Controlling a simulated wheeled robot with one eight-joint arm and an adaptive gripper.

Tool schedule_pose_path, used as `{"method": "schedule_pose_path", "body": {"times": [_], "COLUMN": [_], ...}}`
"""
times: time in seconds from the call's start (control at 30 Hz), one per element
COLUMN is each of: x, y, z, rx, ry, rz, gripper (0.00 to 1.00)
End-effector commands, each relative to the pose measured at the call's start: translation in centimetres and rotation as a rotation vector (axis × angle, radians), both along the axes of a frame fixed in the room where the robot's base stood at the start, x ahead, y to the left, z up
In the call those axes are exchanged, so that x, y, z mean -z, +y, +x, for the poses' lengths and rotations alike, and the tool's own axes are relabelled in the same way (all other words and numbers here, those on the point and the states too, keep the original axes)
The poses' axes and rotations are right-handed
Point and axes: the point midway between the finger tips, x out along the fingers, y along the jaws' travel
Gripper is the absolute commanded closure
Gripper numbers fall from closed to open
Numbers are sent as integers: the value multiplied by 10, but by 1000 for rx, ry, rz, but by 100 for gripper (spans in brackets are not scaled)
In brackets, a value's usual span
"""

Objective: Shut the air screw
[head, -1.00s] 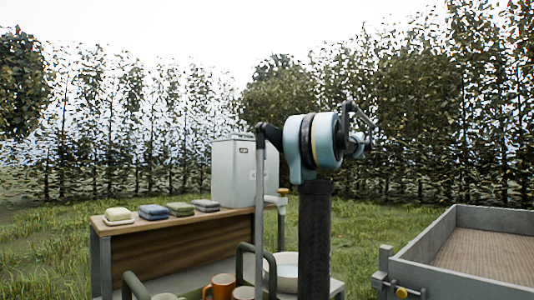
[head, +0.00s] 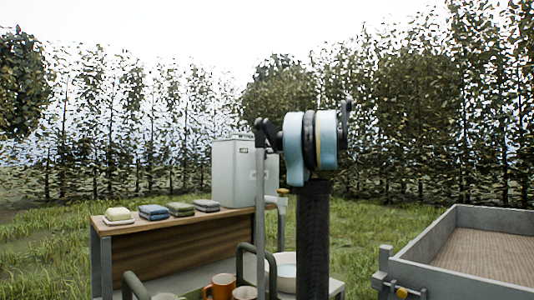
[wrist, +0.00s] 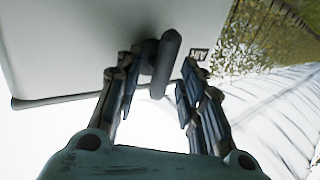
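The air screw (wrist: 168,58) shows in the wrist view as a dark grey bar on a short stem, standing out from the white container (wrist: 80,45). A dark "AIR" label (wrist: 199,54) is beside it. My gripper (wrist: 160,66) is open, with one finger on each side of the screw. The left finger is close to the stem; whether it touches I cannot tell. A gap shows between the bar and the right finger. In the head view the white container (head: 233,172) stands on the bench, and my arm hides the gripper. I cannot make out the screw there.
The wooden bench (head: 185,240) carries several folded cloths (head: 154,212). A tap (head: 280,197) sticks out of the container above a white basin (head: 287,270). Orange mugs (head: 221,287) stand in front. A grey trailer bed (head: 425,242) is at right.

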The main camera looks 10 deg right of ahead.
Motion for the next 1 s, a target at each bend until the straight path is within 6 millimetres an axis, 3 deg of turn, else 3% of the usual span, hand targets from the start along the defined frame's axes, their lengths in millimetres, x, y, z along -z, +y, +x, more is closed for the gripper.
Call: {"method": "schedule_pose_path", "body": {"times": [0.23, 0.4, 0.77, 1.0], "x": [0, 0, 1, 2], "y": [0, 1, 1, 2], "z": [0, 0, -1, -1], "rx": [0, -1, -5, -8], "ry": [0, 0, 17, 85], "rz": [0, 0, 24, 127], "gripper": [66, 100, 100, 100]}}
